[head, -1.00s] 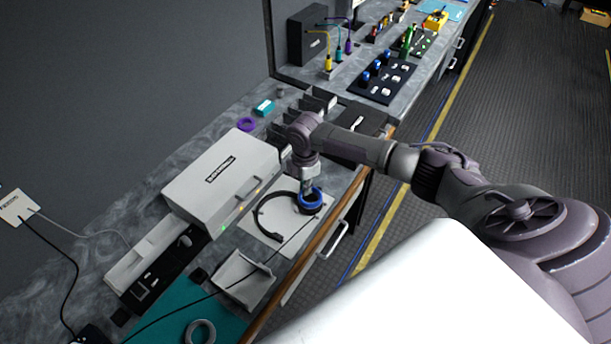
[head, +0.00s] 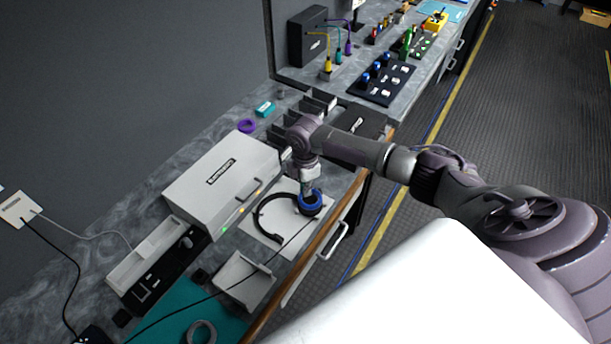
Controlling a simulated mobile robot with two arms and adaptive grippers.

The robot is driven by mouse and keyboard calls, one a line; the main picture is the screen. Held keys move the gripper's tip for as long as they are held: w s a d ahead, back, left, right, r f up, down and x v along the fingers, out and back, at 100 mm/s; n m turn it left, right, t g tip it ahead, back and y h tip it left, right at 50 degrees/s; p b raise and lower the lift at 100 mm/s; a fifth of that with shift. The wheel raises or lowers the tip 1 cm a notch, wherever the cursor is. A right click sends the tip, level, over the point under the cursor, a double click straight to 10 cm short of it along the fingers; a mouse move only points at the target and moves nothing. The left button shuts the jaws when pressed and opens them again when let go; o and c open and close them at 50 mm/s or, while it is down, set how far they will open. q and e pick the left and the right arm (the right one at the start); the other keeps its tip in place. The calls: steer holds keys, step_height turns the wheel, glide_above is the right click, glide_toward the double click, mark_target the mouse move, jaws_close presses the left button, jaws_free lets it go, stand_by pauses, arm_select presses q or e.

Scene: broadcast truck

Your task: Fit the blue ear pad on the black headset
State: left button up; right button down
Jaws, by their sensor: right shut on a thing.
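The black headset (head: 264,224) lies on a pale square mat (head: 273,240) on the counter, its curved band showing at the left. The blue ear pad (head: 313,207) is at the right end of the headset, over or against its ear cup; I cannot tell whether it is seated. My right gripper (head: 307,192) points down at the pad and is shut on it. The fingertips are small and partly hidden by the pad and wrist. My left gripper is not in view.
A white box unit (head: 222,182) stands left of the mat. A purple ring (head: 247,126) lies behind it, and a grey ring (head: 202,333) lies on a teal mat (head: 180,310) at the front. A white tray (head: 246,284) and a thin black cable are near the mat.

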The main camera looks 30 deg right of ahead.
arm_select(q)
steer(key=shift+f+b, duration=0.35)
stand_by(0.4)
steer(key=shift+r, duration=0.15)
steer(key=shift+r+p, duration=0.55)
steer(key=shift+p, duration=0.1)
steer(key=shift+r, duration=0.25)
stand_by(2.4)
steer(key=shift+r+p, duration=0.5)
steer(key=shift+p, duration=0.25)
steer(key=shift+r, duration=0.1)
stand_by(2.4)
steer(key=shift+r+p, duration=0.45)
steer(key=shift+p, duration=0.15)
